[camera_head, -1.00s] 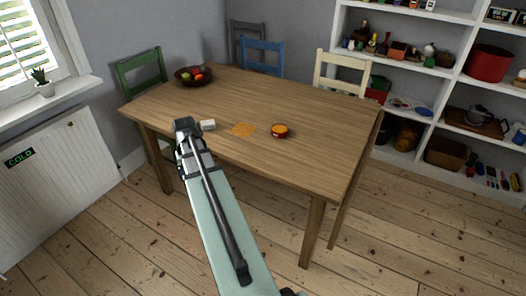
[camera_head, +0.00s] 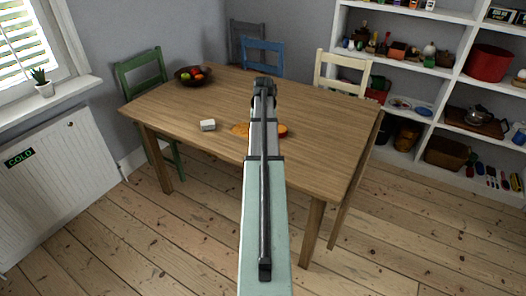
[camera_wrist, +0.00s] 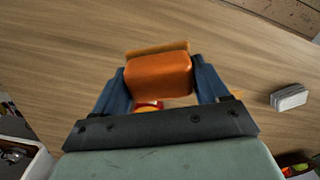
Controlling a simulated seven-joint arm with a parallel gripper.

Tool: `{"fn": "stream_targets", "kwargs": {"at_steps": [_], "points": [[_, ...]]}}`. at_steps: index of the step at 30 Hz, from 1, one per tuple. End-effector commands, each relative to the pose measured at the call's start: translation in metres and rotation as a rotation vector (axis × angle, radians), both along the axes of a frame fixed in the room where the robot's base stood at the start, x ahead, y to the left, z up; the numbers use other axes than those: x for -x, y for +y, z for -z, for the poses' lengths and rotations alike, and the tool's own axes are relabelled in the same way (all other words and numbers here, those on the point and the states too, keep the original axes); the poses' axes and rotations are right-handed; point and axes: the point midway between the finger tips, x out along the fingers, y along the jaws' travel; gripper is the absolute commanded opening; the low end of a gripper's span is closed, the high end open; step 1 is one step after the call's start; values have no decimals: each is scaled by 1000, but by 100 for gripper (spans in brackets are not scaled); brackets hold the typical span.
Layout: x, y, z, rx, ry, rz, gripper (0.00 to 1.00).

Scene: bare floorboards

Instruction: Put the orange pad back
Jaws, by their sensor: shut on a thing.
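The orange pad (camera_wrist: 158,76) is a thick block with rounded edges, held between the two blue fingers of my gripper (camera_wrist: 160,82) in the wrist view. It is above the wooden table (camera_head: 310,165). A flat orange patch (camera_head: 239,129) lies on the table, partly behind my arm. A small round orange-red thing (camera_head: 282,130) is to its right, also partly covered; in the wrist view part of it (camera_wrist: 148,105) shows beyond the pad's near edge.
A small pale grey block (camera_head: 208,125) lies left of the orange patch; it also shows in the wrist view (camera_wrist: 289,97). A dark bowl of fruit (camera_head: 193,76) stands at the far left of the table. Chairs stand around the far side. The table's right part is clear.

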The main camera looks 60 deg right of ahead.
Motion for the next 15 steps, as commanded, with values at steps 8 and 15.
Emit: {"fn": "stream_targets", "kwargs": {"at_steps": [8, 15], "points": [[-23, -40, -11, 0, 0, 238, 50], [-21, -35, -11, 1, 0, 397, 50]]}}
